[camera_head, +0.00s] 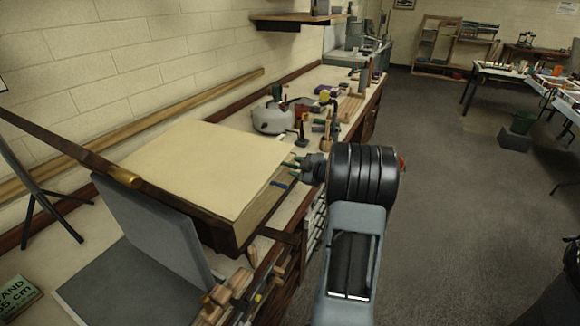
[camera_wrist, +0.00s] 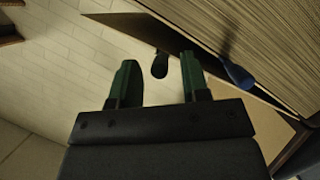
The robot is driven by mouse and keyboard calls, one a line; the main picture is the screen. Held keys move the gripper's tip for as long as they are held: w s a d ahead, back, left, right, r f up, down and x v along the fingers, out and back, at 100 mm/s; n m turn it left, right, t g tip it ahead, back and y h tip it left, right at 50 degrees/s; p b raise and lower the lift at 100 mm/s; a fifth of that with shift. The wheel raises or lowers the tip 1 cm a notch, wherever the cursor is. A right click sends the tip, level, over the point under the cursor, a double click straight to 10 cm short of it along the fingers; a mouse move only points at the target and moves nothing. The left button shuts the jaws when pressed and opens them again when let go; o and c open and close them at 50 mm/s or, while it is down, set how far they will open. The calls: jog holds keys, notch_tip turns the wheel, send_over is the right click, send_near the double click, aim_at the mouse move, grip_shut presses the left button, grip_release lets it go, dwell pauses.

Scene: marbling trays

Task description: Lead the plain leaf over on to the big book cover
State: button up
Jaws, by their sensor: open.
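The plain leaf (camera_head: 205,165) is a large cream sheet lying flat on top of a thick block or stack (camera_head: 262,213). The stack's layered side also shows in the wrist view (camera_wrist: 260,30). What I take to be the big book cover (camera_head: 115,288) is grey, at the lower left, with one board flat and another standing up (camera_head: 150,235) beside the stack. My gripper (camera_head: 291,165) is at the right edge of the stack, near the leaf's right corner. In the wrist view its green fingers (camera_wrist: 158,82) are apart, with no leaf visible between them.
A blue piece (camera_wrist: 237,75) and a dark green piece (camera_wrist: 160,66) stick out near the stack's side. Wooden-handled tools (camera_head: 235,297) stand at the front edge. A kettle (camera_head: 272,117) stands behind.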

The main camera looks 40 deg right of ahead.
aim_at(290, 166)
jog(key=shift+x, duration=1.9)
grip_shut()
